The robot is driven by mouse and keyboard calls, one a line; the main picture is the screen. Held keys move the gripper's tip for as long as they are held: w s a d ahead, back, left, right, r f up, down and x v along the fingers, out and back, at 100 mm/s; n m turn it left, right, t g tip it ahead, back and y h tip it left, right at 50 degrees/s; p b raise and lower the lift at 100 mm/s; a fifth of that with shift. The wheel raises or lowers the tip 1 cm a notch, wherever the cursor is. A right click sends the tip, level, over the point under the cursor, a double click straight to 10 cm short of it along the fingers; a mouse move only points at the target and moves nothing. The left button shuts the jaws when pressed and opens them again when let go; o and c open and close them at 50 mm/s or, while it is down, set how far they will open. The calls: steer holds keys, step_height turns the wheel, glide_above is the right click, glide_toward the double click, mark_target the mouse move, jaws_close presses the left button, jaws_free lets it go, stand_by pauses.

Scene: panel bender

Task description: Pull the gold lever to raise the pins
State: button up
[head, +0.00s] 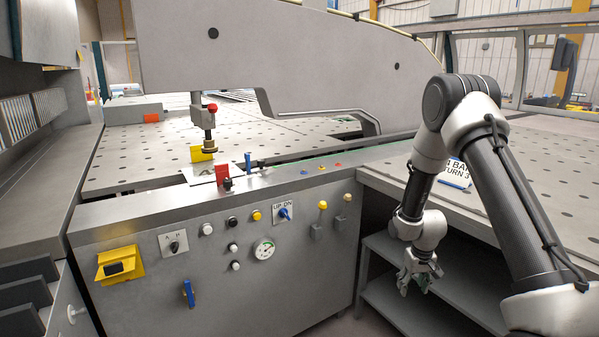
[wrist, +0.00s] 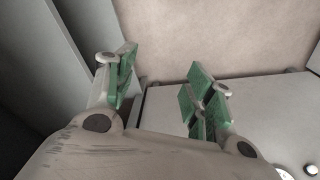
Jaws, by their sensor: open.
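I cannot tell which is the task's gold lever. My gripper (head: 414,287) hangs to the right of and below both levers, apart from them, in front of the shelves. In the wrist view my gripper (wrist: 160,88) shows green finger pads spread apart with nothing between them. No raised pins can be made out for certain.
The front panel also has a blue lever (head: 188,292), a round gauge (head: 264,249), a blue UP/DN switch (head: 284,213) and a yellow box (head: 120,264). Grey shelves (head: 395,303) lie under the perforated right table (head: 545,190). Space before the panel looks clear.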

steer(key=s+r, duration=1.5)
steer(key=r, duration=0.2)
steer(key=s+r+m, duration=0.1)
steer(key=s+r, duration=1.4)
steer(key=r, duration=0.3)
steer(key=shift+s+r, duration=0.2)
steer(key=shift+r, duration=0.1)
steer(key=r+t, duration=0.1)
steer(key=s+r+t, duration=0.1)
steer(key=r, duration=0.1)
steer(key=r+t, duration=0.1)
steer(key=shift+s+r, duration=0.4)
steer(key=n+t+y, duration=0.2)
steer(key=t+y, duration=0.6)
steer(key=t, duration=0.4)
glide_toward(350, 200)
steer(key=x, duration=0.4)
steer(key=shift+a+f, duration=0.1)
steer(key=shift+w+a, duration=0.15)
steer(key=shift+w, duration=0.15)
steer(key=x, duration=0.7)
steer(key=shift+w, duration=0.15)
